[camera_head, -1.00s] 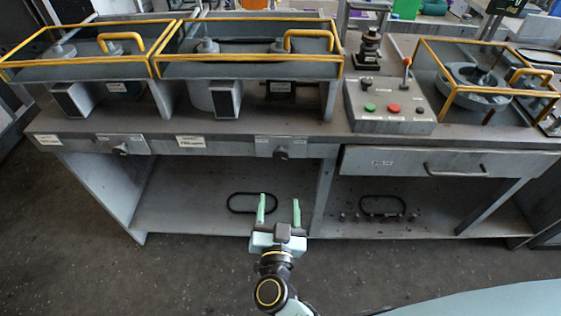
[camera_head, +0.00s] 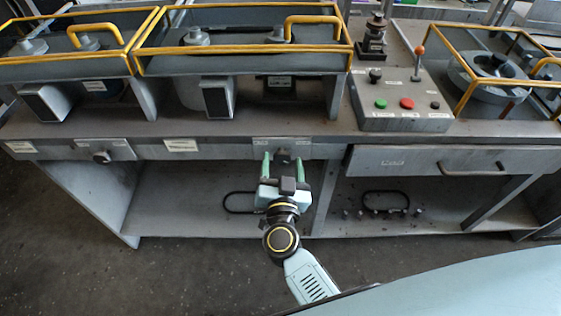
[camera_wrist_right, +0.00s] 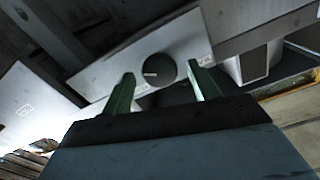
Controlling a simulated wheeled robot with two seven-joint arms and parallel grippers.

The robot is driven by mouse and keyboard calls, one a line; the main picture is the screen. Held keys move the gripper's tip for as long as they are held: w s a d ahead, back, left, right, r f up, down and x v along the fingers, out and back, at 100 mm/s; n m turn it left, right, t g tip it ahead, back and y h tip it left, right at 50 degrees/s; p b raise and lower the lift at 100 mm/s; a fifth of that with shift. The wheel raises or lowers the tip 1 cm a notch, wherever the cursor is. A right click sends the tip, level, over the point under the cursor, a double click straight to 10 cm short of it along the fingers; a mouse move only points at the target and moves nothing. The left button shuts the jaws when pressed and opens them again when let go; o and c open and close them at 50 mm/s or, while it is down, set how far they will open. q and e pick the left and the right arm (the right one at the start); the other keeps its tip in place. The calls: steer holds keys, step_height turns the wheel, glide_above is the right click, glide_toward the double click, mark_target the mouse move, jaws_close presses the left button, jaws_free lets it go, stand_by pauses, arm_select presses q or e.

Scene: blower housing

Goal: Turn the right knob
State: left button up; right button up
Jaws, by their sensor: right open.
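The right knob (camera_head: 282,156) is a dark round knob on a grey plate on the bench's front edge, below the middle guarded unit. In the right wrist view the knob (camera_wrist_right: 159,69) shows a light mark on its face. My right gripper (camera_head: 283,163) is open and empty, with its two green fingers pointing at the knob. In the wrist view its fingertips (camera_wrist_right: 162,80) lie to the left and right of the knob; I cannot tell whether they reach around it. The left knob (camera_head: 101,157) is on a similar plate further left. My left gripper is not in view.
A control box (camera_head: 402,106) with buttons and a red-topped lever stands on the bench top. Yellow guard rails (camera_head: 240,47) run above. A drawer handle (camera_head: 473,170) sticks out at right. The lower shelf (camera_head: 175,205) is mostly bare; small parts lie on its right side.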

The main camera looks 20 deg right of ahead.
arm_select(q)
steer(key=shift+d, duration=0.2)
arm_select(e)
steer(key=shift+c, duration=1)
steer(key=c, duration=0.8)
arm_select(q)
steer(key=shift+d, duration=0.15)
arm_select(e)
steer(key=shift+o, duration=0.2)
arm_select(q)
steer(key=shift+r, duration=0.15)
arm_select(e)
steer(key=shift+m, duration=0.3)
